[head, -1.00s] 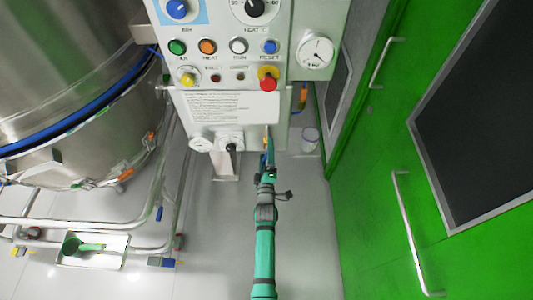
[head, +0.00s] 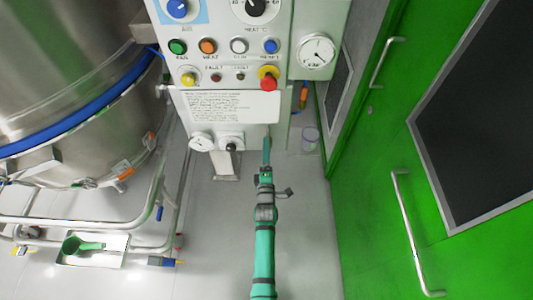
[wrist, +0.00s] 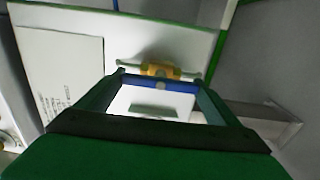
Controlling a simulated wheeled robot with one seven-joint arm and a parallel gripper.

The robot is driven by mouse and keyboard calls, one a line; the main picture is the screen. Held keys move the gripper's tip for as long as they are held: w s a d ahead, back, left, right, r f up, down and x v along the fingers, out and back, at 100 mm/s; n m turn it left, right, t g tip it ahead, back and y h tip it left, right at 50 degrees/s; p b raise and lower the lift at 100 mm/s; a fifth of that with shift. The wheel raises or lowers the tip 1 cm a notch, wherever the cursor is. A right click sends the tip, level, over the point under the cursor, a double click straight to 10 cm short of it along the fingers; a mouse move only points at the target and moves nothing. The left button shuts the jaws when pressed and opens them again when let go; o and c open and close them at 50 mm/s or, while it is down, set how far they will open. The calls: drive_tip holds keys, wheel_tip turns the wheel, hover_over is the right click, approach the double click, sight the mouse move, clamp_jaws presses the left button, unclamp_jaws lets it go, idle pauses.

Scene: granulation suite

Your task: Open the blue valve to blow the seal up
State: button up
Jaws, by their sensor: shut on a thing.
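The blue valve shows in the wrist view as a blue lever (wrist: 158,84) in front of a brass-yellow body (wrist: 157,70) on the white panel. My gripper (wrist: 160,79) has its two fingertips at the two ends of the blue lever and is shut on it. In the head view my gripper (head: 266,150) reaches the lower right edge of the control cabinet (head: 232,106). The valve itself is hidden there behind my gripper.
A dial gauge (head: 317,50) and a red stop button (head: 268,83) sit above. A steel vessel (head: 70,85) stands left, with a tray (head: 115,248) holding a green scoop. A green door (head: 375,200) is close on the right. Grey floor is clear around my arm.

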drive_tip(key=o, duration=0.9)
drive_tip(key=shift+s, duration=0.15)
drive_tip(key=s, duration=1)
drive_tip(key=shift+s, duration=0.3)
drive_tip(key=s+a+m, duration=0.1)
drive_tip(key=s+m, duration=0.4)
drive_tip(key=s, duration=0.8)
drive_tip(key=s+r+m+g, duration=0.1)
drive_tip(key=s+r+m, duration=0.3)
drive_tip(key=s, duration=0.4)
drive_tip(key=s+d+r+m, duration=0.1)
drive_tip(key=s+r+m, duration=0.3)
drive_tip(key=s, duration=0.3)
drive_tip(key=s+r+m+g, duration=0.1)
drive_tip(key=s+r+m, duration=0.4)
drive_tip(key=s, duration=0.3)
drive_tip(key=shift+s+d+r+g, duration=0.3)
drive_tip(key=shift+s+r, duration=0.05)
drive_tip(key=shift+r, duration=0.35)
